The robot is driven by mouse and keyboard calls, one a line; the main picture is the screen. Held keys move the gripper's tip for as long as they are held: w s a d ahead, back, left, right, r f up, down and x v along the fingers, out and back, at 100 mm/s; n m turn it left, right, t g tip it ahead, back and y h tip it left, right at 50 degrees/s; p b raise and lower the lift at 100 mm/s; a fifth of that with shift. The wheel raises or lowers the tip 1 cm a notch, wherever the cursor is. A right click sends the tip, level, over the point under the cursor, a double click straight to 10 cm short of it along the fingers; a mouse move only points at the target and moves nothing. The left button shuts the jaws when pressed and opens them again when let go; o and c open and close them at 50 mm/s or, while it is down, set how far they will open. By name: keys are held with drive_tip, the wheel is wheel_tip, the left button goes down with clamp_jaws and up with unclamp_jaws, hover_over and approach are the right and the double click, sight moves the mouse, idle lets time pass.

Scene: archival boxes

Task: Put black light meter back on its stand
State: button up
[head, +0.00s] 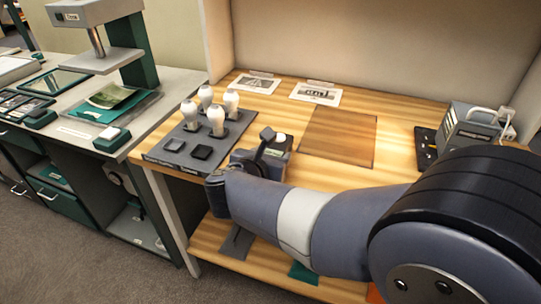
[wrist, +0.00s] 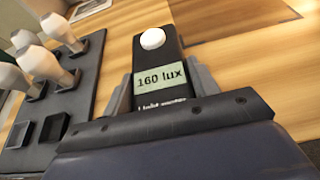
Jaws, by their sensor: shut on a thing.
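The black light meter (wrist: 158,78) has a white dome on top and a pale green display reading "160 lux". My gripper (wrist: 160,90) is shut on it, with one finger at each side in the wrist view. The lower part of the meter is hidden behind my gripper. In the head view my gripper (head: 262,155) holds the meter (head: 279,147) above the front of the wooden bench, right of a grey tray. I cannot tell which thing in view is the meter's stand.
The grey tray (head: 172,157) holds several white-topped bulb-like things and black square sockets. A brown square mat (head: 338,137) lies clear on the bench (head: 385,180). A grey box (head: 470,127) stands at the right beside a dark plate (head: 425,148). Two picture cards lie at the back.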

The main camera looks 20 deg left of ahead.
drive_tip(key=o, duration=1.2)
drive_tip(key=shift+c, duration=0.2)
drive_tip(key=shift+r+p, duration=0.25)
drive_tip(key=shift+p, duration=0.1)
drive_tip(key=p+v, duration=0.1)
drive_tip(key=v, duration=1.1)
drive_tip(key=shift+f, duration=0.2)
drive_tip(key=shift+w, duration=0.1)
drive_tip(key=b+x, duration=0.1)
drive_tip(key=x, duration=1.1)
drive_tip(key=shift+f+b, duration=0.15)
drive_tip(key=shift+b, duration=0.15)
drive_tip(key=shift+r+p, duration=0.4)
drive_tip(key=shift+r, duration=0.65)
